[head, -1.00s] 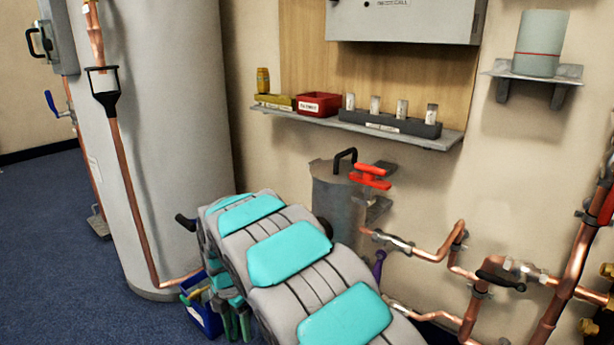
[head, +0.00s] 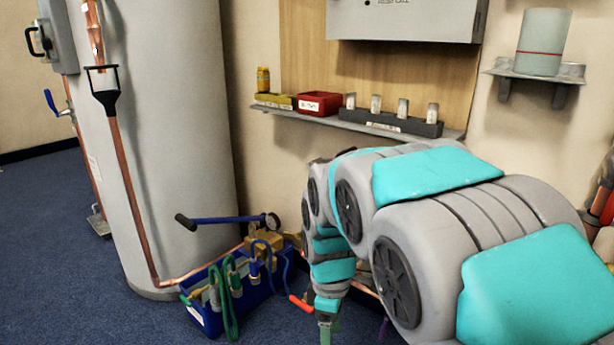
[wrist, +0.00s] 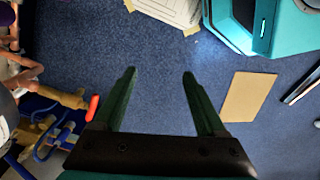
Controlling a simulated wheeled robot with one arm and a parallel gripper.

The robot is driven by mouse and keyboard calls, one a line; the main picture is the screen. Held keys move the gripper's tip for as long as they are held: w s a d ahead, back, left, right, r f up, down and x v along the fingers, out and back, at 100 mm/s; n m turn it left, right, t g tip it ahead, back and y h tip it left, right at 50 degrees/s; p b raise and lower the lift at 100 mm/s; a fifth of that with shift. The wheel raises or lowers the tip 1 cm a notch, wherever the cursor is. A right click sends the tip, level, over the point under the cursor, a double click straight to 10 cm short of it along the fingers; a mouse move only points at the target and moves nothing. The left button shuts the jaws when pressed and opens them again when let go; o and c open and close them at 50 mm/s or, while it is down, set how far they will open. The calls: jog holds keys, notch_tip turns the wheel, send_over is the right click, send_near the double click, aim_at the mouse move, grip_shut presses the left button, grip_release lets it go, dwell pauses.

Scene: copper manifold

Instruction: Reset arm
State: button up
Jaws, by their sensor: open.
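My gripper (wrist: 160,72) shows in the wrist view with its two dark green fingers apart and nothing between them. It points down over the blue carpet (wrist: 150,40). In the head view my grey and turquoise arm folds over at the right, its end low near the bottom centre. The fingertips are out of clear sight there.
A blue tool crate (head: 205,312) with hoses and tools stands on the floor left of my arm. A large grey cylinder (head: 170,140) is behind it. A shelf (head: 340,122) carries a red bin (head: 319,103). In the wrist view a brown flat piece (wrist: 249,97) lies on the carpet.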

jog(key=s+d+r+m, duration=0.1)
jog(key=s+d+m, duration=0.2)
jog(key=s+m, duration=0.35)
jog(key=s+d+m+g, duration=0.1)
jog(key=s+d+m, duration=0.25)
jog(key=s, duration=0.55)
jog(key=s+d+r+m, duration=0.1)
jog(key=s+d+m, duration=0.35)
jog(key=s, duration=0.35)
notch_tip(320, 180, up, 13)
jog(key=p, duration=1.3)
jog(key=shift+w+a, duration=0.35)
jog(key=shift+w+f, duration=0.1)
jog(key=shift+f, duration=0.1)
